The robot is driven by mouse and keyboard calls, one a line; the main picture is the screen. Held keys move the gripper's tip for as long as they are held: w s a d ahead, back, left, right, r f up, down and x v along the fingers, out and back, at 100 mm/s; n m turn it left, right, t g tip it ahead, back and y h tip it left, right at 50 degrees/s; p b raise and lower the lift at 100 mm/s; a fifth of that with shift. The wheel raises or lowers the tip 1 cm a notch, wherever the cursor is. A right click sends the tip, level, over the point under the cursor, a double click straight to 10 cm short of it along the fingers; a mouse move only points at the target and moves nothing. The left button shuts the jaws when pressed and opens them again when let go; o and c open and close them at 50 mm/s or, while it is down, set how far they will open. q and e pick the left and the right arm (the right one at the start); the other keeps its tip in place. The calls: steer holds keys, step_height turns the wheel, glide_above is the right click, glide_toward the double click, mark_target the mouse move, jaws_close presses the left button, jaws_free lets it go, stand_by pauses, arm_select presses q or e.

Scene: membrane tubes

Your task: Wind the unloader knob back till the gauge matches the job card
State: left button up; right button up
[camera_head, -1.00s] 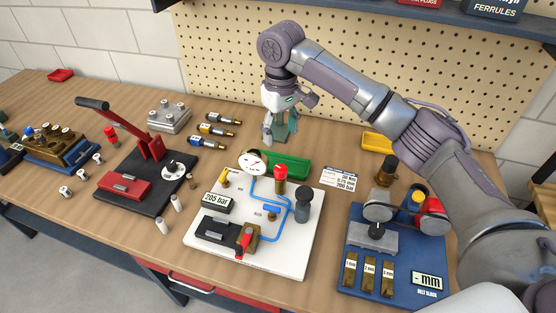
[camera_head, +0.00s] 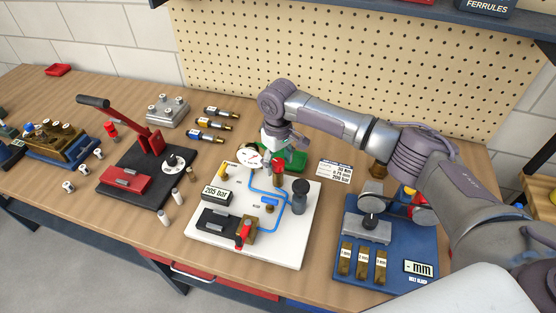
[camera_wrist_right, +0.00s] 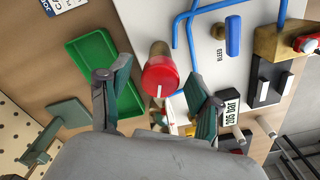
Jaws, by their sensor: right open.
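The red unloader knob (camera_wrist_right: 160,77) has a white mark and sits on a brass stem. In the right wrist view it lies between the fingers of my open right gripper (camera_wrist_right: 156,82), with no clear contact. The readout (camera_head: 216,193) says 205 bar. The job card (camera_head: 335,170) on the bench shows 200 bar. My left gripper is not in view.
A green tray (camera_wrist_right: 88,60) lies behind the board, close to the gripper. A dark post (camera_head: 300,197) stands right of the knob. A blue bolt-block plate (camera_head: 385,275) is at right, and a red-levered press (camera_head: 150,140) at left.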

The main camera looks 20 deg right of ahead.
steer(key=c, duration=1.1)
steer(key=shift+r+n+p, duration=0.2)
steer(key=shift+n+p, duration=0.1)
steer(key=shift+p, duration=0.25)
steer(key=shift+c, duration=0.2)
steer(key=shift+f+n, duration=0.15)
steer(key=shift+n, duration=0.15)
steer(key=o, duration=1.1)
steer(key=shift+o, duration=0.2)
